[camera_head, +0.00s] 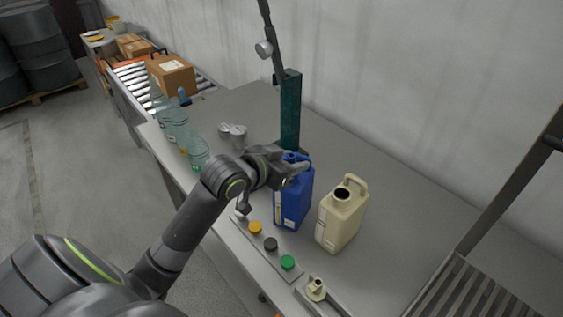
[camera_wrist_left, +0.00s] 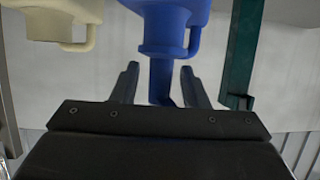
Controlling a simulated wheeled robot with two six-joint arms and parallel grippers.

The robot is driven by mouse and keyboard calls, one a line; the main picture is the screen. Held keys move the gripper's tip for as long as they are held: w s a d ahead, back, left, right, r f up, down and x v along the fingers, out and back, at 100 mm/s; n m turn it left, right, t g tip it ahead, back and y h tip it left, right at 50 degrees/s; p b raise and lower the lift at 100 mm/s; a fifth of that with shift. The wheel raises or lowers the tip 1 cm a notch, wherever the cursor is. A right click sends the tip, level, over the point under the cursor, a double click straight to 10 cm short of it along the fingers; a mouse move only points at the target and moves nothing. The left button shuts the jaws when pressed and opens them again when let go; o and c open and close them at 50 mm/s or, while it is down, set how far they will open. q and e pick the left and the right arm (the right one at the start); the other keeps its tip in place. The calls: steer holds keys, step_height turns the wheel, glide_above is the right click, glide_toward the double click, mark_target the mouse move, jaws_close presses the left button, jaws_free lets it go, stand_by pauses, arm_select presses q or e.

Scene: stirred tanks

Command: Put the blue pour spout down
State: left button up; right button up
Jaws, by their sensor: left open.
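The blue jug (camera_head: 293,203) stands upright on the grey bench, left of a cream jug (camera_head: 334,222) with an open neck. My left gripper (camera_head: 296,167) is at the top of the blue jug. In the left wrist view, the blue pour spout (camera_wrist_left: 161,78) joins the neck of the blue jug (camera_wrist_left: 172,14), and its narrow tube runs between the open fingers of my left gripper (camera_wrist_left: 160,72), with a gap on each side. In the head view the gripper mostly hides the spout. My right gripper is not in view.
A strip with yellow, black and green caps (camera_head: 270,244) lies at the front edge. A cream spout (camera_head: 316,289) sits in a holder beside it. A dark green post (camera_head: 290,112) stands behind the blue jug. Clear bottles (camera_head: 178,128) line the left edge. Bench right of the cream jug is clear.

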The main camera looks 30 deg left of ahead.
arm_select(q)
steer(key=p+v, duration=0.3)
steer(key=v, duration=0.9)
steer(key=shift+r+p, duration=0.25)
steer(key=shift+p, duration=0.15)
steer(key=shift+f, duration=0.1)
